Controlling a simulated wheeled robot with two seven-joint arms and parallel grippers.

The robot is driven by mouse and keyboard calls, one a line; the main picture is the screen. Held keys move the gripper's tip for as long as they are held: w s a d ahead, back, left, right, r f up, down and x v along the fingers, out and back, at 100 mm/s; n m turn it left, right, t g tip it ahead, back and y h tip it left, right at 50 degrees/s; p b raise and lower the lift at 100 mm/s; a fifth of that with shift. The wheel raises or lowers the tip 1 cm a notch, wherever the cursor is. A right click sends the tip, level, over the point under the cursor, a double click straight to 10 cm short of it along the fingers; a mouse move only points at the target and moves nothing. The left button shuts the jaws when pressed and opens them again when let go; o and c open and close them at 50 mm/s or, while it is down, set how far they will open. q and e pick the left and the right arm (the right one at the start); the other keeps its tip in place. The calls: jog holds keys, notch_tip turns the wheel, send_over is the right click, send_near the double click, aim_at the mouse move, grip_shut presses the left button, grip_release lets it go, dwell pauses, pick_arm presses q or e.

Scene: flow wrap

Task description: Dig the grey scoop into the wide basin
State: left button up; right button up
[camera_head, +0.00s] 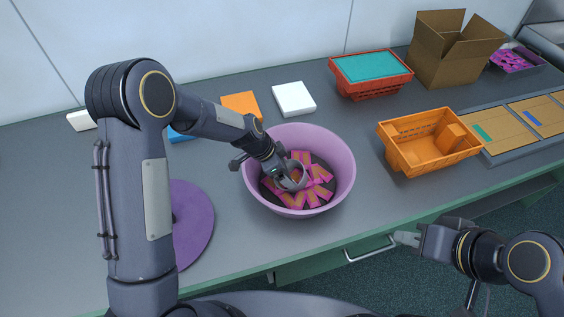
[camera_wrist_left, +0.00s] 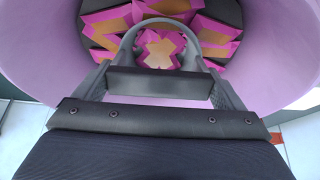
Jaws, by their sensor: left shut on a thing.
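The wide basin (camera_head: 337,152) is a round lilac tub standing on the grey counter, with several pink-and-orange wrapped packs (camera_head: 313,196) on its dark bottom. My left gripper (camera_head: 279,172) reaches down into it and is shut on the grey scoop (camera_head: 299,172). The scoop's round rim is low among the packs; how deep it sits is hard to tell. In the left wrist view the scoop (camera_wrist_left: 190,50) shows as a grey arch, with a pack (camera_wrist_left: 160,48) seen through it. My right gripper (camera_head: 408,239) is apart, in front of the counter edge; its finger opening is unclear.
An orange crate (camera_head: 398,151) holding a box stands right of the basin. A red crate (camera_head: 371,90), an open carton (camera_head: 440,62) and white (camera_head: 294,98) and orange blocks (camera_head: 241,105) are behind. A purple disc (camera_head: 195,222) lies left. The counter front has a handle (camera_head: 370,251).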

pick_arm(q)
jog(key=shift+w+d+r+g+y+p, duration=0.15)
jog(key=shift+d+r+g+y+p, duration=0.25)
jog(key=shift+y+p, duration=0.75)
jog(key=shift+w+d+f, duration=0.15)
jog(key=shift+d+f, duration=0.1)
jog(key=shift+d, duration=0.15)
jog(key=shift+w+d+r+g+y, duration=0.15)
jog(key=shift+d+y, duration=0.1)
jog(key=shift+y, duration=0.2)
jog(key=shift+w+d+r+g+y, duration=0.15)
jog(key=shift+d+y, duration=0.1)
jog(key=shift+y, duration=0.15)
notch_tip(320, 180, up, 14)
jog(key=d+y, duration=0.1)
jog(key=shift+w+d+r+g, duration=0.15)
jog(key=shift+w+g, duration=0.05)
jog(key=shift+g, duration=0.1)
